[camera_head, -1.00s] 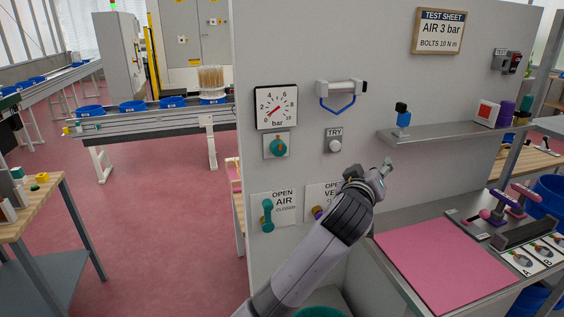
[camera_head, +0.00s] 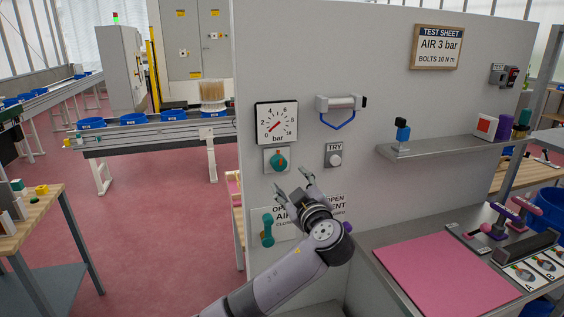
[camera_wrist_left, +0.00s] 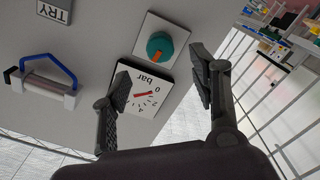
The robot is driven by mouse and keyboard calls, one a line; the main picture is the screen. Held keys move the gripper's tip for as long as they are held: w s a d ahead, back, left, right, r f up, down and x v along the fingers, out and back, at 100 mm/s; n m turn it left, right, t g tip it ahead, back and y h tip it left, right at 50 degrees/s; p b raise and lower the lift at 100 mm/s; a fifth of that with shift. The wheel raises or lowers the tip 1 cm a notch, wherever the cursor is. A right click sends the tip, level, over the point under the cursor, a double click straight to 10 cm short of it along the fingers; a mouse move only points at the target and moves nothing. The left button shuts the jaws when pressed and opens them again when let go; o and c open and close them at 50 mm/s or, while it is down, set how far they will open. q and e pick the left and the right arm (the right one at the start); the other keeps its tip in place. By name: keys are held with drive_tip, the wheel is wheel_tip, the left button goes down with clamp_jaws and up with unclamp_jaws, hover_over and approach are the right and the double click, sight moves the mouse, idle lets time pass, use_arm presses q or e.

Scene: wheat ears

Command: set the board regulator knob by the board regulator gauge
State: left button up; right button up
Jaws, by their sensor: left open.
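The board regulator gauge (camera_head: 277,122) is a square white dial marked in bar on the grey board. Its red needle points down-left, at the low end of the scale. The board regulator knob (camera_head: 278,160) is teal with an orange mark, on a pale plate just below the gauge. My left gripper (camera_head: 293,182) is open and empty, a little below and right of the knob, apart from it. In the left wrist view the knob (camera_wrist_left: 160,46) shows beyond and between the open fingers (camera_wrist_left: 161,77). The gauge (camera_wrist_left: 150,92) is partly hidden by a finger there.
A TRY button (camera_head: 335,159) and a blue-handled bracket (camera_head: 340,108) are right of the knob and gauge. A teal OPEN AIR lever (camera_head: 267,229) is below. The test sheet (camera_head: 437,46) reads AIR 3 bar. A shelf (camera_head: 440,143) juts out at right.

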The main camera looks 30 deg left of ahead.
sight(281, 167)
use_arm(q)
drive_tip(key=p+x, duration=0.3)
drive_tip(key=x, duration=0.5)
drive_tip(key=shift+r, duration=0.15)
drive_tip(key=shift+w+a, duration=0.45)
drive_tip(key=shift+f, duration=0.2)
drive_tip(key=c, duration=1.1)
drive_tip(key=shift+c, duration=0.3)
